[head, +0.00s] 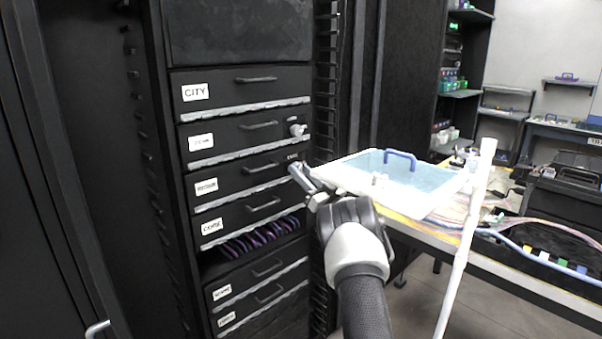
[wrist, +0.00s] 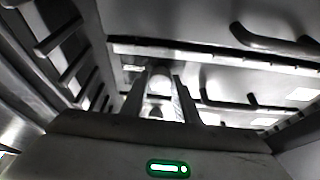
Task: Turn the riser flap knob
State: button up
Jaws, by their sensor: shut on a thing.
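My gripper (head: 302,178) is at the right end of the third drawer front from the top in the black rack. In the wrist view my gripper (wrist: 158,95) is shut on a pale, rounded knob (wrist: 160,78) between its two fingers. The fingers touch its sides. In the head view this knob is hidden behind my gripper, so I cannot tell its turn angle. A small, unreadable label (head: 292,157) sits just above the fingers on the same front. Another pale knob (head: 297,129) stands free on the front above.
The rack has labelled fronts with bar handles, including CITY (head: 195,92) and CORE (head: 212,227). Purple items (head: 262,236) fill an open slot below. A white pole (head: 468,235) stands before the bench.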

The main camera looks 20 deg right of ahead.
jog(key=n+g+y, duration=0.1)
jog(key=n+y, duration=0.1)
jog(key=n, duration=0.3)
jog(key=shift+d, duration=0.15)
jog(key=shift+n+g+y, duration=0.55)
jog(key=shift+n+y, duration=0.05)
jog(key=shift+n, duration=0.75)
jog(key=shift+n+g+y, duration=0.55)
jog(key=shift+n+y, duration=0.05)
jog(key=shift+n, duration=0.75)
jog(key=o, duration=1.1)
jog(key=shift+c, duration=0.2)
